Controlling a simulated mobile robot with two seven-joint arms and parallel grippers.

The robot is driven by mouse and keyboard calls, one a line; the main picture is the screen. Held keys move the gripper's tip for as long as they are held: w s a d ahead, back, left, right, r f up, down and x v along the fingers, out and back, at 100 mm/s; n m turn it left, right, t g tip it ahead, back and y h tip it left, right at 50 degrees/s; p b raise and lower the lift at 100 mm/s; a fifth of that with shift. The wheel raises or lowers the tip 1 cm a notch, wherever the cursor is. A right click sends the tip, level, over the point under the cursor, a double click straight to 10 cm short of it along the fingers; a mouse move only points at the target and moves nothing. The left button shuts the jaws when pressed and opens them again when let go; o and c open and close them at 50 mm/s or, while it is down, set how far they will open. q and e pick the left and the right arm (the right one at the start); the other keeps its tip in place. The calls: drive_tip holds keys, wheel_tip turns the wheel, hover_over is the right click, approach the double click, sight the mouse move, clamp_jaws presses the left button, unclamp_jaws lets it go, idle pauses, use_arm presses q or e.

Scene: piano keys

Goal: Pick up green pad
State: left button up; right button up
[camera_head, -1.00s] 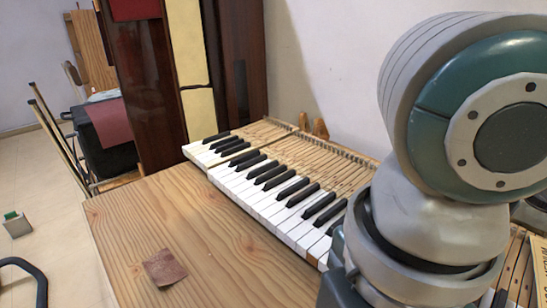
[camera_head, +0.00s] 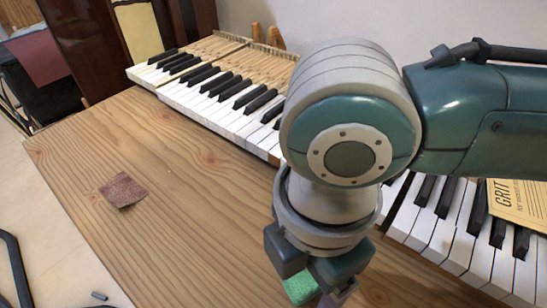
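The green pad (camera_head: 300,289) shows in the head view near the bottom edge, just below the dark gripper body at the end of my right arm. Only part of it is visible. My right gripper (camera_head: 318,292) is at the pad, pointing down over the wooden table. Its fingers are partly hidden and close to the frame's bottom edge, so I cannot tell whether they grip the pad or are only beside it. My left gripper is not in view.
The wooden table (camera_head: 190,200) has a brown sandpaper square (camera_head: 122,190) at left and free room around it. Piano keys (camera_head: 215,105) run along the back and continue at right (camera_head: 450,230), where a sandpaper sheet marked GRIT (camera_head: 518,205) lies on them.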

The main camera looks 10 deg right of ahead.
sight(305, 277)
clamp_jaws()
idle(0.4)
drive_tip(key=shift+r, duration=0.1)
wheel_tip(305, 277, up, 20)
drive_tip(key=p, duration=0.5)
drive_tip(key=shift+p, duration=0.3)
drive_tip(key=c, duration=0.6)
unclamp_jaws()
drive_tip(key=c, duration=0.6)
clamp_jaws()
